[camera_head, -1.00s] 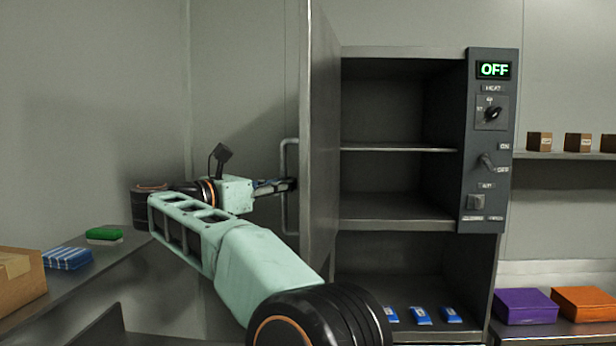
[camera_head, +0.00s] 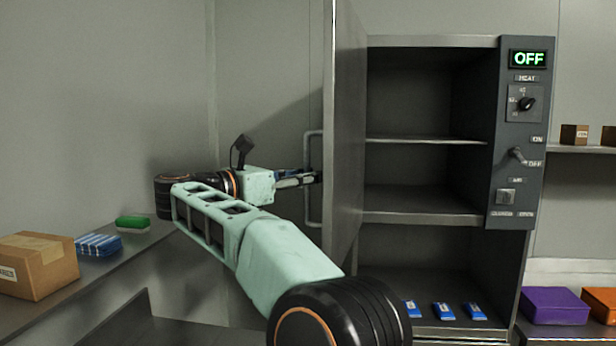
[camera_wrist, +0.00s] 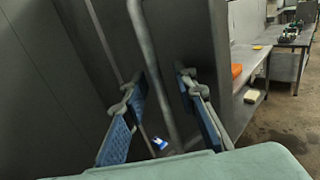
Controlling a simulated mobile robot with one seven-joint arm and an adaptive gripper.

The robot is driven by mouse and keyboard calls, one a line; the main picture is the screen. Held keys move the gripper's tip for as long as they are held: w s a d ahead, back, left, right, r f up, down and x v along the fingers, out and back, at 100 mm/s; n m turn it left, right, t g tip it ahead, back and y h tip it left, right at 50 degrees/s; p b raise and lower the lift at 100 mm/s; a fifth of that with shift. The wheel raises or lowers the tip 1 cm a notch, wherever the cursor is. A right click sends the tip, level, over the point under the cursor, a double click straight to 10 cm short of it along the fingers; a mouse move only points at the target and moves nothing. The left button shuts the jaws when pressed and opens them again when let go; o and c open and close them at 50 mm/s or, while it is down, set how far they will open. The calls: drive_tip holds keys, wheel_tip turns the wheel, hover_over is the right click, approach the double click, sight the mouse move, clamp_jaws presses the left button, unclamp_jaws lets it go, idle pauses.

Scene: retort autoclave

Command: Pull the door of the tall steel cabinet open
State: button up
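The tall steel cabinet (camera_head: 430,218) has its door (camera_head: 346,130) standing wide open at the left, seen nearly edge-on, with the empty upper shelves in plain view. The door's bar handle (camera_head: 310,150) is on its left face; it also runs down the middle of the wrist view (camera_wrist: 154,60). My gripper (camera_head: 314,178) reaches the handle from the left. In the wrist view my gripper's (camera_wrist: 160,88) blue-padded fingers stand apart, one on each side of the bar, with gaps visible. Contact with the bar cannot be made out.
A control panel (camera_head: 520,150) reading OFF is on the cabinet's right side. Several blue packs (camera_head: 443,311) lie in the lower bay. A counter (camera_head: 110,268) at the left holds a cardboard box (camera_head: 38,265), a blue striped pack (camera_head: 99,245) and a green pack (camera_head: 132,222). Purple (camera_head: 553,306) and orange boxes are right.

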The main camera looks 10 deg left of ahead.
drive_tip(key=v, duration=1.2)
